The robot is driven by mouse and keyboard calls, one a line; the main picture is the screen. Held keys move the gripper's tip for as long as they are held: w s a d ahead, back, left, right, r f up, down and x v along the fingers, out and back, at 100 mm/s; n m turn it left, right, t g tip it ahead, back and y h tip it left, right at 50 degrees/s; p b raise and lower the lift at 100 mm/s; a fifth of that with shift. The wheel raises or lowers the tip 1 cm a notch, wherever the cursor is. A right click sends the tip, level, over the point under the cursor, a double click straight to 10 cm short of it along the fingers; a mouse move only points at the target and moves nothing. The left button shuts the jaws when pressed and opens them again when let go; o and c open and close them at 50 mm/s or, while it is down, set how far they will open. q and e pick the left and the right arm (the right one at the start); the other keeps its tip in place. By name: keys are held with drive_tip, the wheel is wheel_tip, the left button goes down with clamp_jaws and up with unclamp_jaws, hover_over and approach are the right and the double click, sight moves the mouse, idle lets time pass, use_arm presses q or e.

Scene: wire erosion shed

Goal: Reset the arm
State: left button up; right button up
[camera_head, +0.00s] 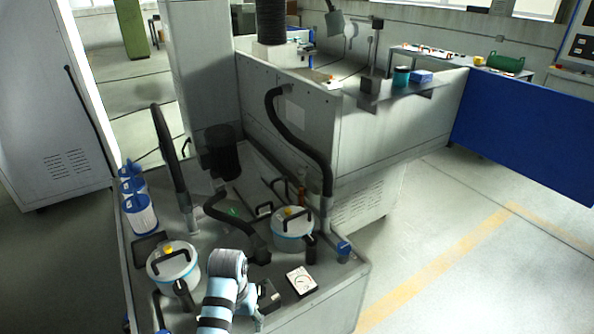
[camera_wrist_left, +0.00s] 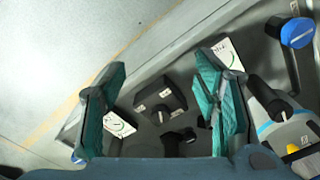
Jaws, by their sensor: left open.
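My left arm (camera_head: 222,285) reaches in from the bottom of the head view, with light blue and black links, over the grey machine deck. My left gripper (camera_head: 268,298) is low over the deck, beside a white gauge plate (camera_head: 301,281). In the left wrist view my left gripper (camera_wrist_left: 162,78) shows two teal-padded fingers spread apart, with nothing held between them. Beyond the fingers lies a small dark box with knobs (camera_wrist_left: 160,100). My right gripper is not in view.
Two lidded canisters (camera_head: 172,268) (camera_head: 293,228) with black handles stand near my left arm. A black hose (camera_head: 235,220) crosses the deck. White-and-blue filters (camera_head: 141,212) stand at the deck's left edge. Open floor (camera_head: 440,255) lies to the right.

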use_arm(q)
drive_tip(key=s+a+f+n+t+y, duration=0.1)
drive_tip(key=s+a+f, duration=0.1)
drive_tip(key=s+a, duration=0.45)
drive_tip(key=s+a+f+t, duration=0.1)
drive_tip(key=s+a, duration=0.3)
drive_tip(key=s, duration=0.5)
drive_tip(key=s+r+t, duration=0.2)
drive_tip(key=s+r, duration=0.1)
drive_tip(key=s, duration=0.4)
wheel_tip(320, 180, down, 18)
drive_tip(key=s+a+g, duration=0.1)
drive_tip(key=a+g, duration=0.1)
drive_tip(key=s+a+f+g, duration=0.1)
drive_tip(key=s+f, duration=1.2)
drive_tip(key=s, duration=0.1)
drive_tip(key=shift+s+a+f, duration=0.15)
drive_tip(key=shift+s, duration=0.1)
